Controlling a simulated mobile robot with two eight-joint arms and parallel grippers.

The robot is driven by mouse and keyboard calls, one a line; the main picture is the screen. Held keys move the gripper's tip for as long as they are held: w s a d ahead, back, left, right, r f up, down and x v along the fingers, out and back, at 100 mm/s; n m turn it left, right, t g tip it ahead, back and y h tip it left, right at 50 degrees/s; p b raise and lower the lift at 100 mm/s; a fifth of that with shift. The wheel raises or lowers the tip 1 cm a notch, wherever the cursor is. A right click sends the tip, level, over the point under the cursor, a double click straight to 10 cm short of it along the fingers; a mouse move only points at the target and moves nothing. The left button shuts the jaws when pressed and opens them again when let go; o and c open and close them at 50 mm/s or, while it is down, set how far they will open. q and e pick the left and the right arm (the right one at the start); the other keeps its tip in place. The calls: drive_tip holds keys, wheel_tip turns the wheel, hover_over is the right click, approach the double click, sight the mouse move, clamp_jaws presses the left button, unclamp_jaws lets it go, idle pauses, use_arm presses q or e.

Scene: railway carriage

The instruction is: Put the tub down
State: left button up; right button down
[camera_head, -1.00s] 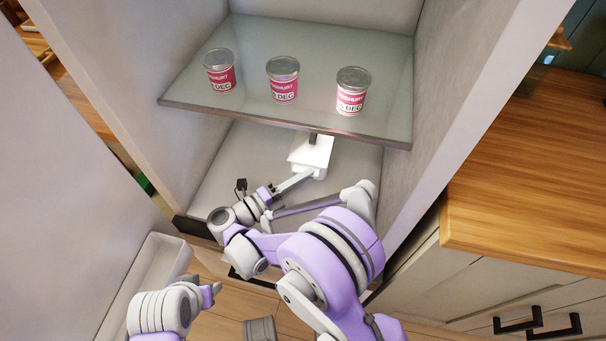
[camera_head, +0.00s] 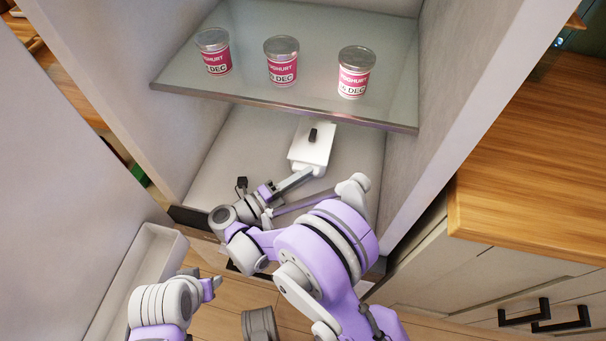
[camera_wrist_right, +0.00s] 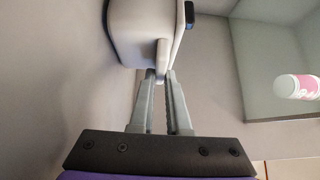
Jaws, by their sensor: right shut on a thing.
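The tub (camera_head: 309,152) is a white box with a dark knob on its top. It is in the lower compartment of the open cabinet, below the glass shelf. My right gripper (camera_head: 308,174) is shut on a small tab at the tub's near end, and the right wrist view shows its fingers (camera_wrist_right: 162,77) closed on that tab. In that view the tub (camera_wrist_right: 135,32) is close to a pale surface. I cannot tell whether the tub's underside touches the compartment floor.
Several yoghurt pots, one of them (camera_head: 281,62) in the middle, stand on the glass shelf (camera_head: 240,88) above. Cabinet walls close in both sides. A door with a bin (camera_head: 150,262) is at left. A wooden counter (camera_head: 530,170) is at right. Compartment floor around the tub looks clear.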

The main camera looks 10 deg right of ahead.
drive_tip(key=shift+f, duration=0.1)
drive_tip(key=c, duration=0.8)
unclamp_jaws()
drive_tip(key=shift+f, duration=0.1)
drive_tip(key=c, duration=0.4)
drive_tip(key=shift+a, duration=0.15)
drive_tip(key=shift+v, duration=2.45)
drive_tip(key=shift+s, duration=0.1)
